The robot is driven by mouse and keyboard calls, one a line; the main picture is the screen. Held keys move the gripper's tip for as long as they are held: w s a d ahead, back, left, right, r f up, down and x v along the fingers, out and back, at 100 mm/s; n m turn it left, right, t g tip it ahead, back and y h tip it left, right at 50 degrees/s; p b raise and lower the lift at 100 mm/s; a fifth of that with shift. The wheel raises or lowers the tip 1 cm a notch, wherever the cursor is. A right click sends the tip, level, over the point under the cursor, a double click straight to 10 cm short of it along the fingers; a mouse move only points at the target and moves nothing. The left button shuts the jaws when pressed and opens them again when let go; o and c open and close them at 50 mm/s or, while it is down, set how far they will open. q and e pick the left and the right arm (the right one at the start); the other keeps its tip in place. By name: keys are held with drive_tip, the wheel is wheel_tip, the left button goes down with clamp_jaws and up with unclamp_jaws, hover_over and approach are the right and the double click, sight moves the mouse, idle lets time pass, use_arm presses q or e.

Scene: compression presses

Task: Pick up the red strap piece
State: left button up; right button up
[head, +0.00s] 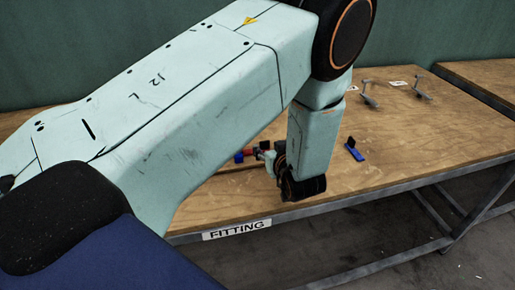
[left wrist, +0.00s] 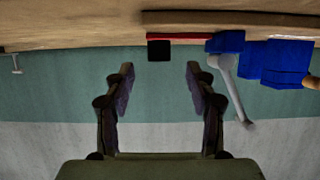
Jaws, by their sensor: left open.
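The red strap piece (head: 249,151) lies on the wooden bench beside a blue part (head: 239,157), partly hidden behind my left arm in the head view. In the left wrist view, where the bench is at the top, the red strap (left wrist: 180,36) is a thin strip with a black block (left wrist: 159,50) at one end and a blue block (left wrist: 285,62) at its right. My left gripper (head: 265,153) is low over the bench beside the strap. In the wrist view its fingers (left wrist: 160,75) are spread and empty, with the black block beyond their tips. My right gripper is not in view.
A blue piece with a black end (head: 355,153) lies right of my left wrist. Grey tools (head: 368,98) stand near white labels at the back. A bench edge labelled FITTING (head: 237,230) is in front. A second bench (head: 490,78) stands at right.

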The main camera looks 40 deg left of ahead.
sight(265, 142)
use_arm(q)
drive_tip(key=x, duration=0.4)
drive_tip(key=shift+w+a+f, duration=0.15)
drive_tip(key=shift+w+a, duration=0.2)
drive_tip(key=shift+a, duration=0.25)
drive_tip(key=shift+w+d, duration=0.1)
drive_tip(key=shift+w, duration=0.1)
drive_tip(key=shift+c, duration=0.5)
drive_tip(key=c, duration=1)
drive_tip(key=shift+o, duration=0.2)
